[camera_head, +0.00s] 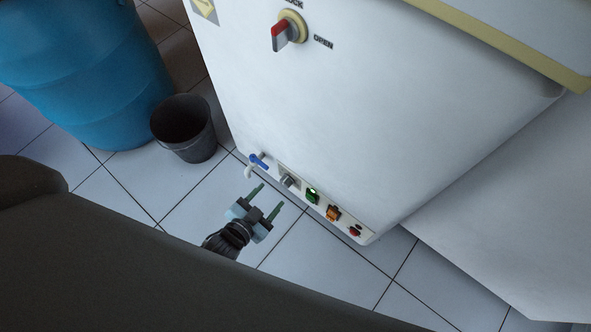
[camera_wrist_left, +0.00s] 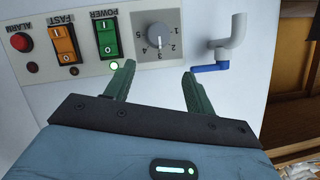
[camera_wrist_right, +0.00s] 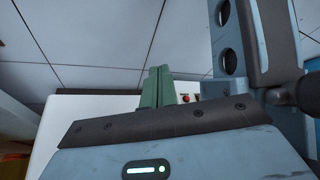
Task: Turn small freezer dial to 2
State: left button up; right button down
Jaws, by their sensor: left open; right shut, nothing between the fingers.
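The small freezer dial (camera_head: 288,181) is a grey knob on the control panel low on the white freezer. My left gripper (camera_head: 272,195) is open and empty in front of the panel. In the left wrist view its fingertips (camera_wrist_left: 158,72) lie either side of the dial, lower in the picture and apart from it. My right gripper (camera_wrist_right: 158,70) is shut and empty in the right wrist view.
Beside the dial are a green power switch (camera_head: 312,195), an orange fast switch (camera_head: 333,213), a red alarm light (camera_head: 354,231) and a blue-handled drain tap (camera_head: 258,160). A dark bucket (camera_head: 184,128) and blue barrel (camera_head: 95,75) stand left. A red-tipped lock handle (camera_head: 281,36) is higher up.

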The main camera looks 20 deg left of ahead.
aim_at(284, 185)
pick_arm(q)
jog(key=w+f+b, duration=0.1)
jog(key=w, duration=0.1)
jog(key=w+d+f+b, duration=0.1)
jog(key=w+f+b, duration=0.2)
jog(key=w+f, duration=0.1)
jog(key=shift+d, duration=0.2)
jog(key=shift+w+d+f+b, duration=0.15)
jog(key=shift+w+b, duration=0.35)
jog(key=shift+w, duration=0.1)
pick_arm(e)
jog(key=shift+g, duration=0.4)
jog(key=f, duration=0.3)
jog(key=s+f, duration=0.1)
jog(key=f, duration=0.1)
jog(key=shift+f, duration=0.1)
pick_arm(q)
jog(key=shift+c, duration=0.2)
pick_arm(e)
jog(key=shift+s, duration=0.15)
pick_arm(q)
jog(key=shift+c, duration=1.2)
jog(key=c, duration=0.7)
pick_arm(e)
jog(key=shift+s, duration=0.4)
